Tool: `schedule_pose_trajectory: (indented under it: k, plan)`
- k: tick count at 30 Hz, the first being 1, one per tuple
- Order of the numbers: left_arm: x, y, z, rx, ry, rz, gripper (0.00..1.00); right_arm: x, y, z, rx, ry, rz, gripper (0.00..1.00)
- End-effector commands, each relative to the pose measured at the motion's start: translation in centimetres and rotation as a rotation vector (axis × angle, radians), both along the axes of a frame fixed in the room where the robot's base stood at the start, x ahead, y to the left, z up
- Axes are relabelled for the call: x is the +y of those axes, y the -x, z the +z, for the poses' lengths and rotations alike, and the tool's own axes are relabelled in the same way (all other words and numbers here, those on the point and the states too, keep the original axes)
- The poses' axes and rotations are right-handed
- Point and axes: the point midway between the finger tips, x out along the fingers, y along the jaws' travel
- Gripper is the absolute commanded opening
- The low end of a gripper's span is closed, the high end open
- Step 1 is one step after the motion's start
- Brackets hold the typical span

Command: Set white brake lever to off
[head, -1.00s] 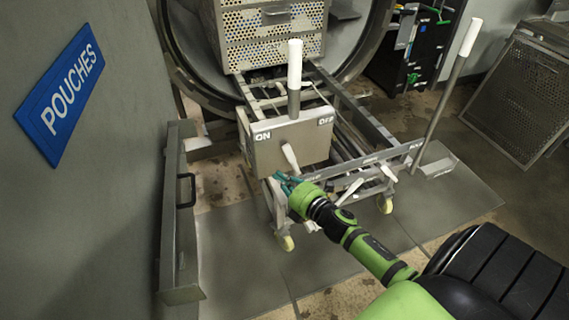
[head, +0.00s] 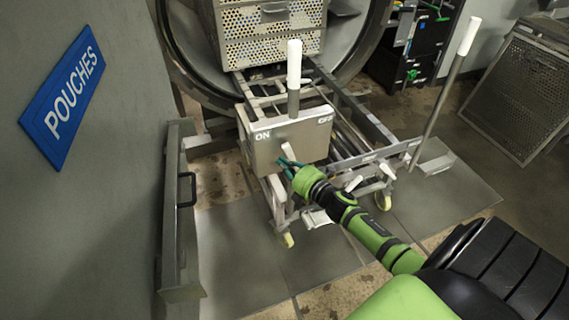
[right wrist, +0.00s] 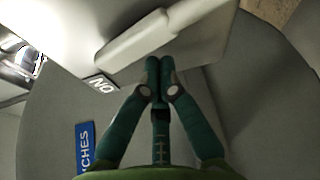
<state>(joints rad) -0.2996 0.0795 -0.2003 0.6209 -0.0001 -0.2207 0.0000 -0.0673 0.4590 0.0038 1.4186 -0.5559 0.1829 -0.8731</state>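The white brake lever (head: 288,151) is on the front of the grey box with ON and OFF labels, below the tall white-topped post. Its upper end leans left, toward the ON label (head: 262,135); the OFF label (head: 325,119) is at the upper right. My right gripper (head: 283,161) is at the lever, covering its lower part. In the right wrist view the lever (right wrist: 138,38) lies just beyond the fingertips (right wrist: 159,62), which are together with nothing seen between them. I cannot tell whether they touch the lever. My left gripper is not in view.
The box sits on a wheeled metal trolley (head: 369,124) before the round autoclave opening, with a perforated basket (head: 272,38) behind. A second tall white-topped lever (head: 452,85) stands right. A grey panel with a blue POUCHES sign (head: 66,97) is at left.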

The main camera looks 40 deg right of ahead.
Motion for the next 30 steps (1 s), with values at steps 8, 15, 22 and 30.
schedule_pose_trajectory:
  k: [8,15,22,30]
  plan:
    - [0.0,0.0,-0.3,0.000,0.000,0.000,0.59,-0.4,0.1,0.2,-0.013,-0.050,0.000,0.00]
    - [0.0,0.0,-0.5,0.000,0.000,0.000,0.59,-0.7,0.2,0.4,-0.021,-0.084,-0.001,0.00]
    - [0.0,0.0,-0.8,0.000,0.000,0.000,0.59,-1.1,0.2,0.6,-0.034,-0.134,-0.001,0.00]
    - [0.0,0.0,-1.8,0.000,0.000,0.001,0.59,-2.4,0.5,1.0,-0.073,-0.291,-0.001,0.00]
